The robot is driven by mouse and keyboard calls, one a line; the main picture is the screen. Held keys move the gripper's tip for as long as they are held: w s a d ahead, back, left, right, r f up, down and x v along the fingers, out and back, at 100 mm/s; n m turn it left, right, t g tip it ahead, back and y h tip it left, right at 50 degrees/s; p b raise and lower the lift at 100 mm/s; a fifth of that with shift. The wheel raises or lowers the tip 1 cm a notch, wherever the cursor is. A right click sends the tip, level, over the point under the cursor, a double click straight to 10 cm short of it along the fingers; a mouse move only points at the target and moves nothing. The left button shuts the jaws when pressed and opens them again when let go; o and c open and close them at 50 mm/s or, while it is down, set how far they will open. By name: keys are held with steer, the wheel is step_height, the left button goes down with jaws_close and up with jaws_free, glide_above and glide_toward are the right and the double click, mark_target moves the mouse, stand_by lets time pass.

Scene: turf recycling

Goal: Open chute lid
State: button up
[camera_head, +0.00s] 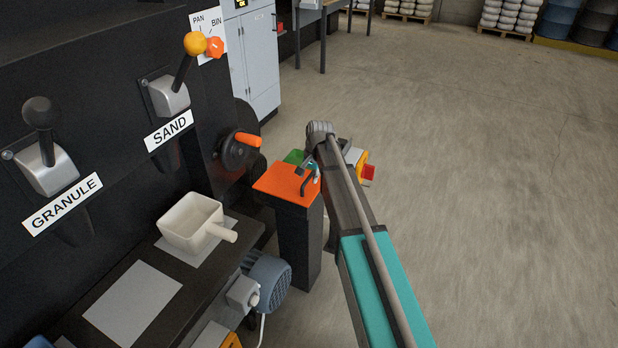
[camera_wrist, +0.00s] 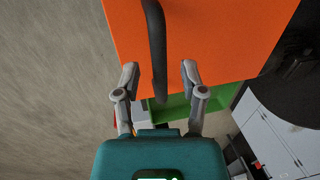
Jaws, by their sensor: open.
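The orange chute lid (camera_head: 280,182) lies across the top of a dark upright chute (camera_head: 297,240) and looks closed. It fills the top of the wrist view (camera_wrist: 215,35). Its black bar handle (camera_wrist: 157,40) stands out from the lid and also shows in the head view (camera_head: 307,184). My gripper (camera_wrist: 160,72) is open, with one finger on each side of the handle's near end. The handle runs between the fingers with gaps on both sides. In the head view my gripper (camera_head: 312,168) is at the lid's right edge, partly hidden by my arm.
A green part (camera_head: 294,157) shows just beyond the lid. A box with a red button (camera_head: 368,172) is right of my wrist. A dark machine with a sand lever (camera_head: 184,68), a granule lever (camera_head: 42,135) and a white scoop (camera_head: 190,222) stands left. Floor at right is clear.

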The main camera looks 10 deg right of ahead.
jaws_close()
steer(key=shift+d, duration=0.1)
stand_by(0.4)
